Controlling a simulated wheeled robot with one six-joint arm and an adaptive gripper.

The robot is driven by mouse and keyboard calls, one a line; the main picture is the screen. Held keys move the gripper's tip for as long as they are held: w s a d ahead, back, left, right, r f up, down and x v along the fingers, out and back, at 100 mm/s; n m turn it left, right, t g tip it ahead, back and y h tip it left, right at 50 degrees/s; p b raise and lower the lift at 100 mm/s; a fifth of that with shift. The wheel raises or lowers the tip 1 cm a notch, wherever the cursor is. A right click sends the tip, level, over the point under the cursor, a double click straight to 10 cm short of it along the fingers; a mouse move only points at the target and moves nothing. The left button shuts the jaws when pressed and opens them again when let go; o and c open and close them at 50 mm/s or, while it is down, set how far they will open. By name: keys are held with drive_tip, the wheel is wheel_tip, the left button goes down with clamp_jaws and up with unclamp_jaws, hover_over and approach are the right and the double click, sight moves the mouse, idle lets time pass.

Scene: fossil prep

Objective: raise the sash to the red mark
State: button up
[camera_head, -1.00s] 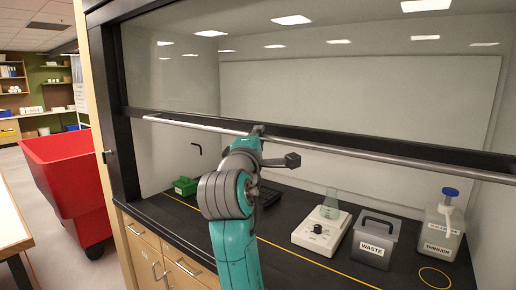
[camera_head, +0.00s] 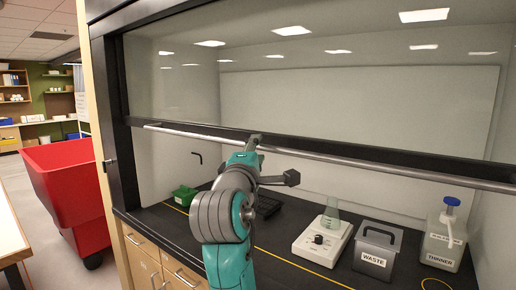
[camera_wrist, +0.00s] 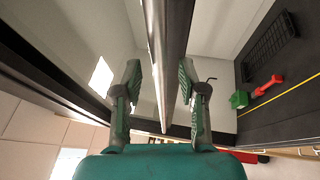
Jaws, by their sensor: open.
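The sash is a large glass pane (camera_head: 330,88) in a dark frame across the upper hood opening. A long grey metal handle bar (camera_head: 400,170) runs along its lower edge. My gripper (camera_head: 253,142) is at the bar, left of the picture's middle. In the wrist view my gripper (camera_wrist: 160,75) is open. The bar (camera_wrist: 165,40) passes between its two fingers, with gaps visible on both sides. The opening below the sash is open to the bench. I cannot make out the red mark in either view.
Inside the hood stand a green box (camera_head: 184,195), a hotplate with a flask (camera_head: 320,243), a waste bin (camera_head: 374,258) and a thinner bottle (camera_head: 442,245). A red tool (camera_wrist: 268,85) lies on the black bench. A red cart (camera_head: 72,185) stands outside left.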

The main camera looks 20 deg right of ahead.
drive_tip(key=v, duration=0.9)
drive_tip(key=shift+s, duration=0.2)
drive_tip(key=shift+a+f, duration=0.1)
idle(0.7)
